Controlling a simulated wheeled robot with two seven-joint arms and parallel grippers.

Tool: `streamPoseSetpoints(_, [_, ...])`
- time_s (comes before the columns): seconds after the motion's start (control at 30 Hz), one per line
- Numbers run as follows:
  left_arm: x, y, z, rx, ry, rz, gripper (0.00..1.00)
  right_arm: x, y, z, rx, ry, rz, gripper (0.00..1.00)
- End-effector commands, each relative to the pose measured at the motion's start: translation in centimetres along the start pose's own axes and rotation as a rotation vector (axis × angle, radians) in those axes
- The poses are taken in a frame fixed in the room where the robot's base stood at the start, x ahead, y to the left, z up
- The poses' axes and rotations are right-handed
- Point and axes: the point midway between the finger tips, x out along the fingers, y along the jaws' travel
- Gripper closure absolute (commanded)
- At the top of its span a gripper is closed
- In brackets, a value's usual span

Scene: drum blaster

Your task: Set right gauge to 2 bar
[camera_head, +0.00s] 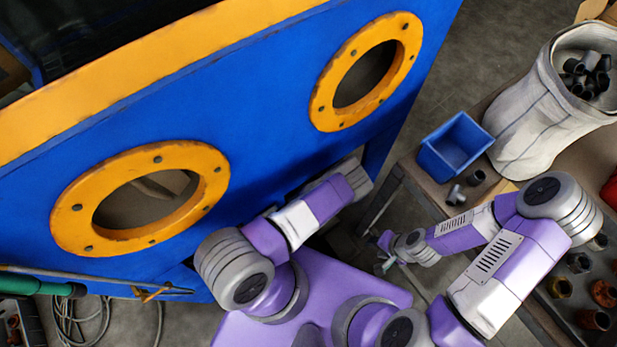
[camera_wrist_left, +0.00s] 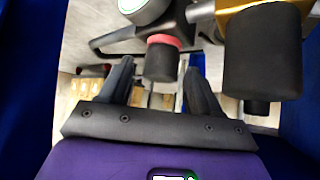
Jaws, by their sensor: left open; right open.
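In the left wrist view, a black knob with a red ring (camera_wrist_left: 162,60) stands just beyond and between the fingertips of my open left gripper (camera_wrist_left: 158,72); I cannot tell whether they touch it. Part of a round gauge with a pale face and green rim (camera_wrist_left: 145,8) shows above it, its reading not legible. A larger black knob (camera_wrist_left: 262,55) below a brass-coloured part is to the right. In the head view my left arm reaches under the blue cabinet (camera_head: 270,120), which hides that gripper. My right gripper (camera_head: 384,256) is open and empty, beside the workbench (camera_head: 425,185).
The cabinet has two orange round openings (camera_head: 140,198). A green hose (camera_head: 38,287) is at far left.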

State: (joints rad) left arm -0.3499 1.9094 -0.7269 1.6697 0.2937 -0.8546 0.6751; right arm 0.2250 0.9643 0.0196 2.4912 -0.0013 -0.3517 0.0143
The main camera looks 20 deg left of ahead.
Motion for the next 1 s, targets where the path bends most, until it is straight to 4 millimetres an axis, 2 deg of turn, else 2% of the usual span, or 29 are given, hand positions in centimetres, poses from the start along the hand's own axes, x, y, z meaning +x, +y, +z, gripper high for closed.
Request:
streamPoseSetpoints(0.1, [0.77, -0.05, 0.07, 0.002, -0.001, -0.001, 0.37, 0.41, 0.15, -0.03, 0.000, 0.000, 0.000, 0.57])
streamPoseSetpoints(0.37, [0.81, -0.05, -0.03, 0.001, -0.001, -0.001, 0.37, 0.35, 0.12, -0.04, 0.000, 0.001, 0.000, 0.57])
streamPoseSetpoints(0.7, [0.79, -0.05, -0.02, 0.001, -0.001, -0.001, 0.87, 0.36, 0.12, -0.04, 0.000, 0.001, 0.000, 0.57])
streamPoseSetpoints(0.73, [0.79, -0.05, -0.02, 0.001, -0.001, -0.001, 0.90, 0.36, 0.12, -0.04, 0.000, 0.001, 0.000, 0.57])
streamPoseSetpoints(1.0, [0.81, 0.01, -0.07, -0.028, 0.000, -0.026, 0.90, 0.36, 0.12, -0.04, 0.000, 0.001, 0.000, 0.57])
